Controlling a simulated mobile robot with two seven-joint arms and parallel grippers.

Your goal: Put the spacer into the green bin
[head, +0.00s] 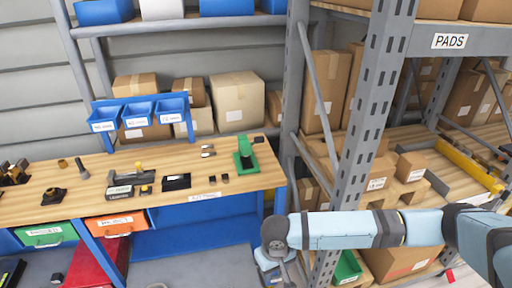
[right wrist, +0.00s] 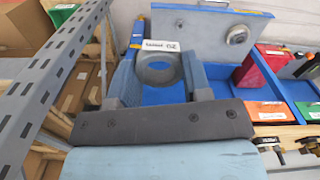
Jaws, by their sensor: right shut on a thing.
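The spacer looks to be the thick grey ring (right wrist: 160,86) in the right wrist view. My right gripper (right wrist: 160,68) is shut on it, with one light-blue finger on each side. In the head view my right arm reaches in from the right, its hand pointing down beside the bench's right end; the ring is not clear there. A green bin (head: 45,234) hangs under the bench at the left, and shows in the right wrist view (right wrist: 307,110). Another green bin (head: 347,268) sits low on the rack, also in the wrist view (right wrist: 62,15). My left gripper is not in view.
The wooden workbench (head: 218,184) carries tools, small parts and a green stand (head: 245,153). An orange bin (head: 108,224) hangs beside the left green bin. A grey rack post (head: 362,120) stands close to my right arm. Cardboard boxes (head: 408,165) fill the rack.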

